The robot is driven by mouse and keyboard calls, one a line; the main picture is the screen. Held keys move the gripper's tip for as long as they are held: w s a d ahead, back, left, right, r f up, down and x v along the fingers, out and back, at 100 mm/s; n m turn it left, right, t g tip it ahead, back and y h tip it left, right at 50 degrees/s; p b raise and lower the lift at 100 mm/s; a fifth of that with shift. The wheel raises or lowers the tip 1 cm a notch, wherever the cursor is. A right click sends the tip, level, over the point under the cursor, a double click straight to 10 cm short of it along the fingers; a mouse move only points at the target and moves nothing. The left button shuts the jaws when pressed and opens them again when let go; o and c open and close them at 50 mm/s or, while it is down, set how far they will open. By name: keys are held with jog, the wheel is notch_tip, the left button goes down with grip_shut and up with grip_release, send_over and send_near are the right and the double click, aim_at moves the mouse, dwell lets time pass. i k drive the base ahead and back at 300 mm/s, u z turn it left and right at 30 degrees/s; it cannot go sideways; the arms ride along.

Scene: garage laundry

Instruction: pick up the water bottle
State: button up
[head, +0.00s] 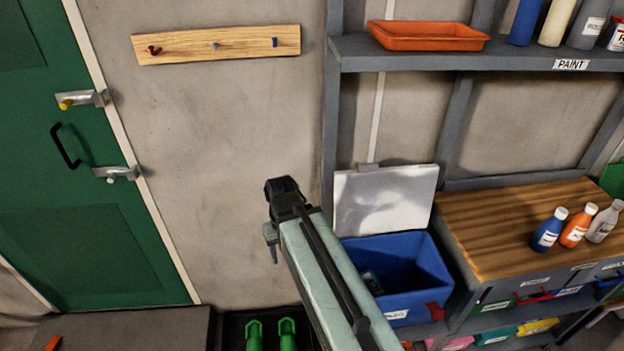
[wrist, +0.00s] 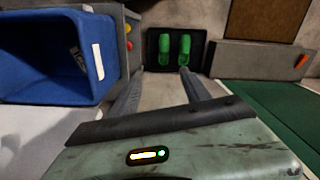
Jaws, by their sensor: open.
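Three small bottles with white caps stand upright on the wooden bench top at the right of the head view: a blue bottle (head: 549,230), an orange bottle (head: 577,226) and a pale grey bottle (head: 605,222). Their labels are too small to read, so I cannot tell which one is the water bottle. My gripper (wrist: 162,72) is open and empty in the wrist view, pointing down toward the floor. In the head view my arm rises from the bottom centre, and its end is well left of the bottles. No bottle shows in the wrist view.
A blue bin (head: 401,267) with a white lid (head: 386,200) stands left of the bench (head: 500,222); something small lies inside. Green boots (wrist: 175,50) stand on a black tray (wrist: 150,68). A shelf (head: 440,52) overhangs the bench. The bench's left part is clear.

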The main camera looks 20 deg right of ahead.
aim_at(550, 229)
jog(key=u, duration=2.3)
jog(key=k, duration=2.9)
jog(key=u, duration=0.1)
